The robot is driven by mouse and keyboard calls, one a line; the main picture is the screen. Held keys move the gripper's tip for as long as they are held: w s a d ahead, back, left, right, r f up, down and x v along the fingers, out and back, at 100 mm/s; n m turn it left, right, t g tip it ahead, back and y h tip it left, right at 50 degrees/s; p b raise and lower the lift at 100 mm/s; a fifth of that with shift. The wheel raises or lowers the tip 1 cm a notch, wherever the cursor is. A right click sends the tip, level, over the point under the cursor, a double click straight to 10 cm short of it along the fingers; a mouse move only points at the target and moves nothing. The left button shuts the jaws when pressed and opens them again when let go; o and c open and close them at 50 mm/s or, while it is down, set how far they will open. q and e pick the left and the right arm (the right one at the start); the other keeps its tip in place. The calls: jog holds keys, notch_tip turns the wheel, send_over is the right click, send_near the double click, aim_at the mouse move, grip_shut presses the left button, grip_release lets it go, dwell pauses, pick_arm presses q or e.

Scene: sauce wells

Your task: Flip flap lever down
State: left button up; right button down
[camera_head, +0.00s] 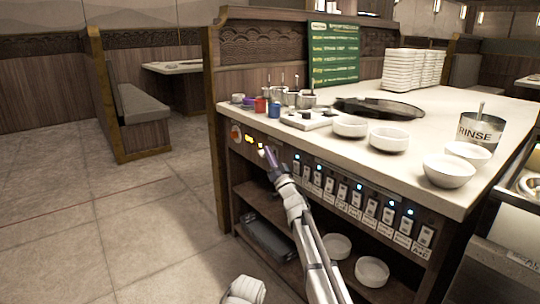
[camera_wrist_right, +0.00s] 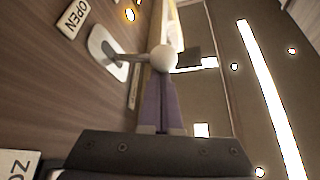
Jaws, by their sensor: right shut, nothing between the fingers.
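My right gripper (camera_head: 269,156) is at the left end of the counter's front panel. Its purple fingers are shut and empty, also seen in the wrist view (camera_wrist_right: 163,100). Their tips are right at the knob; I cannot tell whether they touch it. In the head view the lever is too small to make out clearly. My left gripper is not in view.
A row of labelled switches (camera_head: 357,192) runs along the panel right of the gripper. The countertop (camera_head: 450,115) above holds white bowls (camera_head: 389,139), sauce pots (camera_head: 306,99) and a RINSE pot (camera_head: 478,130). Shelves with bowls lie below. The floor at left is clear.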

pick_arm(q)
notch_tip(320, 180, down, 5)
jog(key=b, duration=0.4)
pick_arm(e)
jog(key=f+n+g+y, duration=0.1)
jog(key=n+y, duration=0.1)
jog(key=n, duration=0.1)
jog(key=f+n+g+y, duration=0.1)
jog(key=n, duration=0.2)
jog(key=f+n+g+y, duration=0.1)
jog(key=f+n+y, duration=0.1)
jog(key=n, duration=0.1)
jog(key=shift+s+a+f+n+y, duration=0.1)
jog(key=shift+s+a+n+y, duration=0.05)
jog(key=shift+a+n+y, duration=0.15)
pick_arm(q)
jog(key=shift+b, duration=0.3)
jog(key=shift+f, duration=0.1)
pick_arm(e)
jog(key=shift+f, duration=0.15)
